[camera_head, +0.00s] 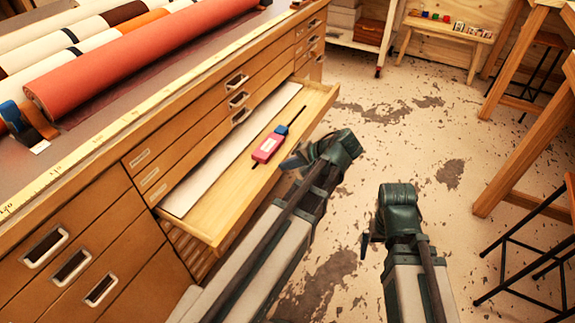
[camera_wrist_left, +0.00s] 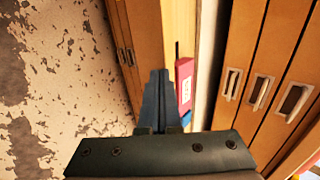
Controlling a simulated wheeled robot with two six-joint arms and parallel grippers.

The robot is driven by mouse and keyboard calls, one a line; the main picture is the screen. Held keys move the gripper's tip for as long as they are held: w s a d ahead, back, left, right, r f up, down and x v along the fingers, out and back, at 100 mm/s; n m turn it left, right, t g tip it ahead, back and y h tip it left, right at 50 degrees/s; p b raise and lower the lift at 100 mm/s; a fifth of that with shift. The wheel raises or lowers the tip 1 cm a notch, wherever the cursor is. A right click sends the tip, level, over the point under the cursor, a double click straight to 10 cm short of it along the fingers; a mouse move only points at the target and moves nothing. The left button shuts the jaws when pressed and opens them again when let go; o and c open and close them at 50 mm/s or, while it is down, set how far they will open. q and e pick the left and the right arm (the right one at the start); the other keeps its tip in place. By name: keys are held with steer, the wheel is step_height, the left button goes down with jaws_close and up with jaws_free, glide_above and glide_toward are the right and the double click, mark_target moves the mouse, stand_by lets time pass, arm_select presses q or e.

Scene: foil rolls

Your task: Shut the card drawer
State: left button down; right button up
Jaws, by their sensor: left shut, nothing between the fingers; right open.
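The card drawer (camera_head: 240,190) stands pulled out from the wooden cabinet (camera_head: 110,240). White card (camera_head: 215,165) lies along its inner side. A red and blue tool with a thin dark rod (camera_head: 268,147) lies in the drawer; its red part also shows in the left wrist view (camera_wrist_left: 184,78). My left gripper (camera_head: 290,160) is shut and empty, at the drawer's outer front edge; whether it touches the drawer, I cannot tell. In the left wrist view its fingers (camera_wrist_left: 157,90) point towards the drawer. My right gripper (camera_head: 366,240) is open and empty, over the floor, away from the drawer.
Rolls, including a large red one (camera_head: 140,62), lie on the cabinet top beside a yellow measuring strip (camera_head: 95,150). Wooden tables and stools (camera_head: 530,150) stand at the right. A low bench (camera_head: 440,35) stands at the back. Floor (camera_head: 400,130) between is clear.

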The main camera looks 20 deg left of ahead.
arm_select(q)
glide_above(240, 160)
steer(key=shift+w+a, duration=0.1)
steer(key=shift+a, duration=0.15)
steer(key=shift+d, duration=0.15)
stand_by(0.5)
